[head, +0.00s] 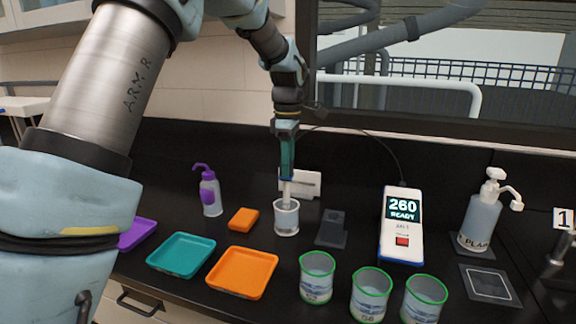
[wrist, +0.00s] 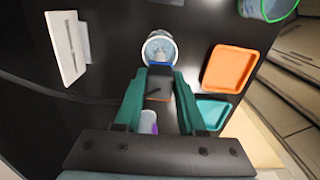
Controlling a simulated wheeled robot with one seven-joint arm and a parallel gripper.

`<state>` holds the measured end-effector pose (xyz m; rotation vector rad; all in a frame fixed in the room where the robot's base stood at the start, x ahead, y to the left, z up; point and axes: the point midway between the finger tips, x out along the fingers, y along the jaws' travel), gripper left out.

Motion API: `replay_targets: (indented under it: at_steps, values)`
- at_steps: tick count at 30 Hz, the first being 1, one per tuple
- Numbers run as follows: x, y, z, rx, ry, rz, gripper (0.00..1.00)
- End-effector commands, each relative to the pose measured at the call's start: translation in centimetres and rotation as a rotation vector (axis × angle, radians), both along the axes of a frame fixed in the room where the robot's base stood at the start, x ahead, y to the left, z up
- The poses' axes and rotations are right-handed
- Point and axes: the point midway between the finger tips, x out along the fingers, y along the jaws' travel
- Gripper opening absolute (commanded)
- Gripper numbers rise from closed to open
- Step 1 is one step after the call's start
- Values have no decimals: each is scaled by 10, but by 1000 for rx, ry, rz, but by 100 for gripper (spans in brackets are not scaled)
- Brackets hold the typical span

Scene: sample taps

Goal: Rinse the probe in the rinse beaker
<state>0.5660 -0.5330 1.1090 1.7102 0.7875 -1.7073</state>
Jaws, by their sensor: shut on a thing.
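My gripper (head: 287,177) points straight down and is shut on the probe (head: 286,194), a pale, slim, upright shaft. The small clear beaker with a pale rim (head: 286,220), apparently the rinse beaker, stands directly below. The probe's lower part reaches the beaker's mouth in the head view; its tip is hidden, so I cannot tell how deep it sits. In the wrist view the teal fingers (wrist: 158,88) flank the dark probe body (wrist: 160,88), and the beaker (wrist: 160,36) shows just beyond the fingertips.
Green-rimmed beakers (head: 317,279) stand at the front right. A meter (head: 402,225) reads 260 READY. Orange (head: 242,290) and teal (head: 166,269) trays, an orange block (head: 244,219) and a purple-capped wash bottle (head: 210,193) lie left. A pump bottle (head: 481,219) stands right.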

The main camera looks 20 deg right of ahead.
Motion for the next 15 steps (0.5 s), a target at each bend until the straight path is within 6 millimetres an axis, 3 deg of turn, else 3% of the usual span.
replay_targets:
  at_steps: [15]
  values:
    - [0, 0, 43, -1, -1, 1, 0]
